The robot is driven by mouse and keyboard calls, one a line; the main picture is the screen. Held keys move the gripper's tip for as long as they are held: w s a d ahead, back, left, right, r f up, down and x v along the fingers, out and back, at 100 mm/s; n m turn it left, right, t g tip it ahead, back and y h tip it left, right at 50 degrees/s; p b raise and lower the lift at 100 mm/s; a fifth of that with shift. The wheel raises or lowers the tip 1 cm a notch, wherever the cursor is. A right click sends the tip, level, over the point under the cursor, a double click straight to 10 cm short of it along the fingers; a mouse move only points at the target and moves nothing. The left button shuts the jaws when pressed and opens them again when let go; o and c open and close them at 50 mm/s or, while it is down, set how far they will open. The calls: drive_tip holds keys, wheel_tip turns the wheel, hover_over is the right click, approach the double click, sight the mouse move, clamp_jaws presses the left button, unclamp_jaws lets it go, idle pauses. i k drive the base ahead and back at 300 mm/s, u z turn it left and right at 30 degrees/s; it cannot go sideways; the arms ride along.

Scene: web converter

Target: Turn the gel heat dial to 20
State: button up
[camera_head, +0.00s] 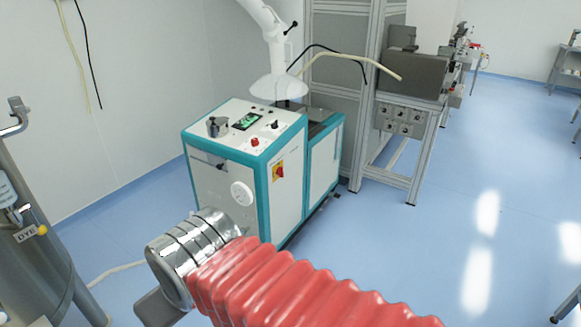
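A white and teal machine (222,170) stands left of the middle, with controls on its sloped top and front. The top carries a lit green display (246,121), a black knob (275,125), a red button (255,141) and a metal fitting (217,127). A round white dial (241,193) sits low on the front face. A red and yellow switch (279,170) is on the right side. No label reading gel heat is legible, and I cannot tell which control it is or its setting. I see no gripper fingers.
A red ribbed hose-like sleeve (290,290) with a metal collar (190,250) fills the near foreground, covering the machine's lower front. A grey vessel marked DYE (35,255) stands left. A metal frame (365,90) stands behind.

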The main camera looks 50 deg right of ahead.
sight(254, 140)
drive_tip(key=z, duration=1.7)
drive_tip(key=i, duration=1.3)
drive_tip(key=u, duration=0.8)
drive_tip(key=i, duration=0.8)
drive_tip(key=u, duration=0.45)
